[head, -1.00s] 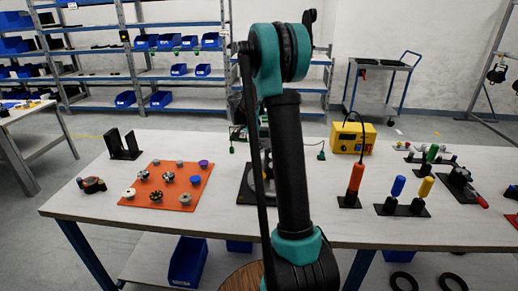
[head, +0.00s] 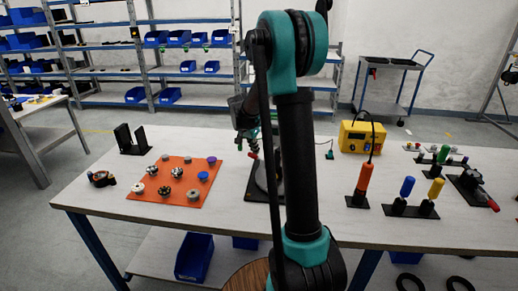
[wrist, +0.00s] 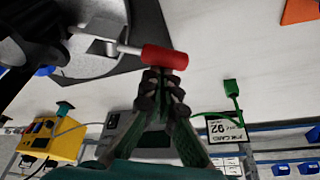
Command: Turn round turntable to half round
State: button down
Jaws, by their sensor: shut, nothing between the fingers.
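The turntable is a grey disc on a black base (head: 279,186), mostly hidden behind my arm in the head view. In the wrist view its grey disc (wrist: 88,68) fills the upper left, with a metal rod ending in a red grip (wrist: 165,57). My gripper (wrist: 160,76) is shut and empty, its fingertips right at the red grip. I cannot tell whether they touch it. In the head view my gripper (head: 250,140) shows partly, left of my upright arm link, over the turntable area.
An orange mat (head: 150,204) with several knobs lies left of the turntable. A yellow box (head: 356,137), an orange-handled tool (head: 365,177) and blue and yellow handled tools stand to the right. A black bracket (head: 131,140) stands at the back left. Bare table lies in front.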

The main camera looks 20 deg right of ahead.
jog(key=shift+s+a+n+t, duration=0.15)
jog(key=shift+s+a+n, duration=0.25)
jog(key=shift+a+n, duration=0.15)
jog(key=shift+s+a+n+t, duration=0.15)
jog(key=shift+s+a+n, duration=0.3)
jog(key=shift+a, duration=0.15)
jog(key=shift+s+a+n+y, duration=0.6)
jog(key=shift+s+a+n, duration=0.7)
jog(key=shift+n, duration=0.1)
jog(key=shift+s+a, duration=0.45)
jog(key=shift+s, duration=0.35)
